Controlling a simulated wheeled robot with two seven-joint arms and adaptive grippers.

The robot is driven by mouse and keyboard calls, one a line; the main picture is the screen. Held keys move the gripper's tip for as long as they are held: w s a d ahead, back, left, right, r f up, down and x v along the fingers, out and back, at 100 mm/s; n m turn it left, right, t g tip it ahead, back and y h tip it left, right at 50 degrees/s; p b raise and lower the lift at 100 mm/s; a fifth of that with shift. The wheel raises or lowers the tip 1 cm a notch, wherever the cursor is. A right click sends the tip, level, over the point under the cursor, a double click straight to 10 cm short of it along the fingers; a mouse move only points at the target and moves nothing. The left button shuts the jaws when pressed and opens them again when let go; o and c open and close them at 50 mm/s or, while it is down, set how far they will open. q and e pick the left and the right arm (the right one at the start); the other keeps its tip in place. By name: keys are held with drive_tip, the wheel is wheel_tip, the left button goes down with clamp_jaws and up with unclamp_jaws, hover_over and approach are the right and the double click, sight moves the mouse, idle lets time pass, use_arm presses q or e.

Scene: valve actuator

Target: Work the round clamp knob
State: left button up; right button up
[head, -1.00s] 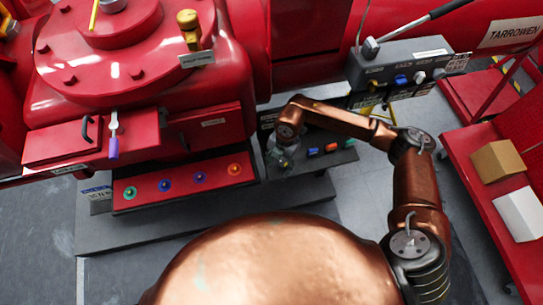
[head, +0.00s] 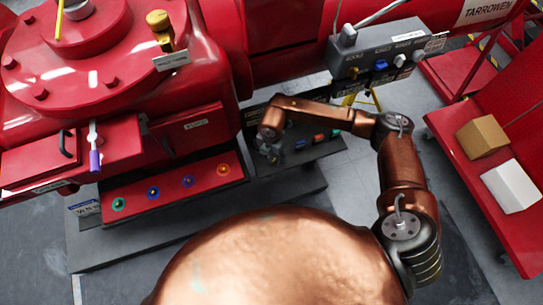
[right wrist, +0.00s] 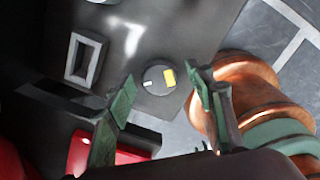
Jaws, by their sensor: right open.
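In the right wrist view, a round dark knob (right wrist: 158,79) with a white mark and a yellow mark sits on a dark grey panel; I take it to be the clamp knob. My right gripper (right wrist: 166,92) is open, its two greenish fingertips on either side of the knob in the picture. No contact with the knob shows. In the head view my right gripper (head: 271,152) is over the left part of the low dark panel (head: 330,150), and my arm hides the knob there. My left gripper is not in view.
A raised rectangular frame (right wrist: 85,59) lies left of the knob. Blue and orange buttons (head: 319,138) are right of the gripper. A red strip with several coloured knobs (head: 187,181) is to the left. A grey control box (head: 390,55) stands behind my arm.

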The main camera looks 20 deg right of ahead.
drive_tip(key=c, duration=1.2)
drive_tip(key=shift+o, duration=0.2)
